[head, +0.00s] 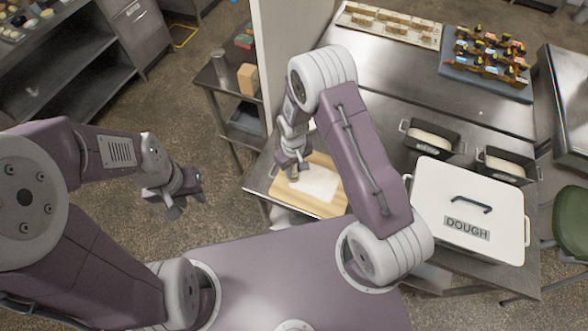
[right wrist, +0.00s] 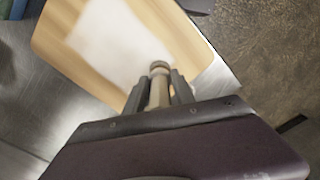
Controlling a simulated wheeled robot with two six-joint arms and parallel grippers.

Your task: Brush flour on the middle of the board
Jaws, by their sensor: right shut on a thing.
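The wooden board (head: 329,207) lies on the steel counter, partly hidden behind my right arm. A white flour patch (head: 318,184) covers its middle, and the patch also shows in the right wrist view (right wrist: 115,38). My right gripper (head: 294,167) is over the board's left part. In the right wrist view it is shut on a beige, round-ended brush (right wrist: 158,88), whose end overlaps the lower edge of the white patch. I cannot tell if the brush touches the board. My left gripper (head: 177,207) hangs over the floor, away from the counter; its jaw opening is unclear.
A white lidded box marked DOUGH (head: 462,235) stands right of my right arm. Two loaf tins (head: 430,141) (head: 505,166) stand behind it. Farther back are a blue tray of pastries (head: 482,82) and a pale tray (head: 410,38). A pale wall (head: 285,55) rises behind the board.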

